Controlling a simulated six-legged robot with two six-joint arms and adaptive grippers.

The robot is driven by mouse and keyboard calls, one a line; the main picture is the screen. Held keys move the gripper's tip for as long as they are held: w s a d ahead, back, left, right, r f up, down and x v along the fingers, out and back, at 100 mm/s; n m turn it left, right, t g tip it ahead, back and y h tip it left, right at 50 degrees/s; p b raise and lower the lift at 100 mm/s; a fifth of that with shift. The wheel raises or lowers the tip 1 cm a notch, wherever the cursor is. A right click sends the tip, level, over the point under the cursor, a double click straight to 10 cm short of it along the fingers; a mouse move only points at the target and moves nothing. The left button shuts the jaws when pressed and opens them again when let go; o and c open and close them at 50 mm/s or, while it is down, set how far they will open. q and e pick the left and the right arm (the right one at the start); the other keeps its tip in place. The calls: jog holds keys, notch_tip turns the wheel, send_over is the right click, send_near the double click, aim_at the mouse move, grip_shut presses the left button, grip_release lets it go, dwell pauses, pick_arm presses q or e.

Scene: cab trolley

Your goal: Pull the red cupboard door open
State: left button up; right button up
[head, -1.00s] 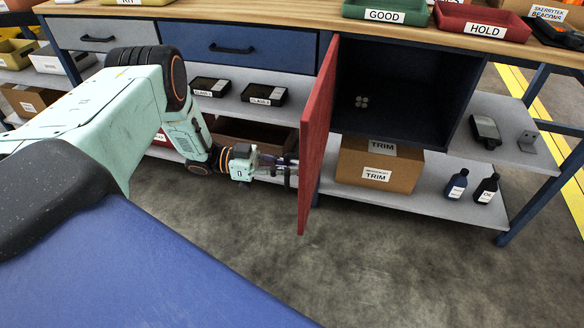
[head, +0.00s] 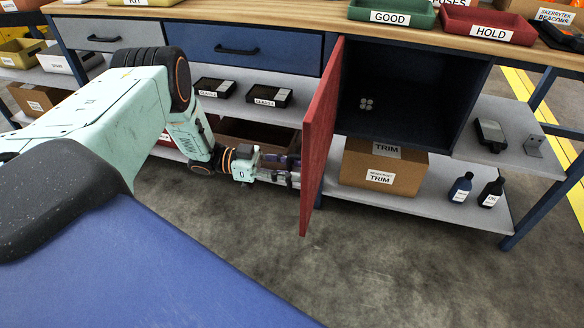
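The red cupboard door (head: 321,135) stands swung wide open, seen nearly edge-on, hinged at the left side of the dark blue cupboard (head: 405,95). The cupboard's inside shows, with a small cluster of pale round spots on its back wall. My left gripper (head: 296,178) is at the door's left face, low down, close to or touching it. Its fingertips are small and partly hidden by the door edge, so I cannot tell whether they are open or shut, or whether they hold a handle. My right gripper is not in view.
A TRIM carton (head: 385,172) sits on the lower shelf below the cupboard, with two dark bottles (head: 461,187) to its right. Drawers (head: 240,48) and small black trays (head: 268,96) are left of the door. The grey floor in front is clear.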

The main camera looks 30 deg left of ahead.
pick_arm(q)
jog(key=v, duration=1.2)
jog(key=shift+w+f, duration=0.1)
dwell(0.4)
